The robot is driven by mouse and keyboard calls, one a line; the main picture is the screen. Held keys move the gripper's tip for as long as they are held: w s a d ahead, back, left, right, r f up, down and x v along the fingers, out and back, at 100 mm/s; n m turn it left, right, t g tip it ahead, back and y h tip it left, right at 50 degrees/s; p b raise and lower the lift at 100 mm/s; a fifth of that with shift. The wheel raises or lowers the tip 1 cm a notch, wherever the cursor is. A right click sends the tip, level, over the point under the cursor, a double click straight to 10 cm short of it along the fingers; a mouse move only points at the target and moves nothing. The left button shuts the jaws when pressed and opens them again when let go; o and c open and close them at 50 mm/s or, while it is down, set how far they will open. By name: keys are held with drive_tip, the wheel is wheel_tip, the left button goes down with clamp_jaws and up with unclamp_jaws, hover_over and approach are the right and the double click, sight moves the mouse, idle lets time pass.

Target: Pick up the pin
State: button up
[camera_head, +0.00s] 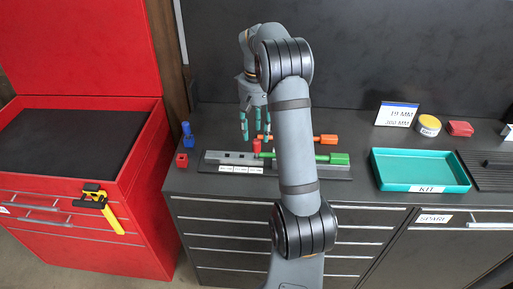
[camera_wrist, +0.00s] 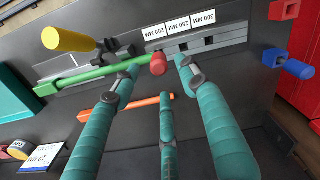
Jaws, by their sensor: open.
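A red cylinder (camera_head: 257,146), which looks like the pin, stands upright at the grey slotted rail (camera_head: 236,158). In the wrist view the red cylinder (camera_wrist: 158,63) shows between my fingertips, next to the rail's 200 MM label and the end of a green rod (camera_wrist: 95,75). Whether it sits in a hole is hidden. My gripper (camera_head: 256,134), with teal fingers, is open and empty, pointing down just above the red cylinder. The open fingers (camera_wrist: 158,76) also show in the wrist view, with no clear contact.
An orange-handled rod (camera_head: 327,139) lies behind the rail. A yellow cylinder (camera_wrist: 68,40) stands by a black clamp. A blue piece (camera_head: 188,134) and red block (camera_head: 181,160) are at left. A teal KIT tray (camera_head: 420,187) is at right. My arm hides part of the bench.

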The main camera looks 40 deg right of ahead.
sight(257, 140)
drive_tip(key=shift+w+a+f, duration=0.1)
drive_tip(key=shift+f, duration=0.1)
drive_tip(key=f, duration=0.2)
drive_tip(key=f+p, duration=0.1)
drive_tip(key=f, duration=0.1)
drive_tip(key=shift+s+d+f, duration=0.1)
drive_tip(key=shift+s+d, duration=0.1)
drive_tip(key=shift+s, duration=0.2)
drive_tip(key=shift+w+a+f, duration=0.15)
drive_tip(key=shift+f, duration=0.1)
drive_tip(key=c, duration=0.3)
drive_tip(key=c, duration=0.8)
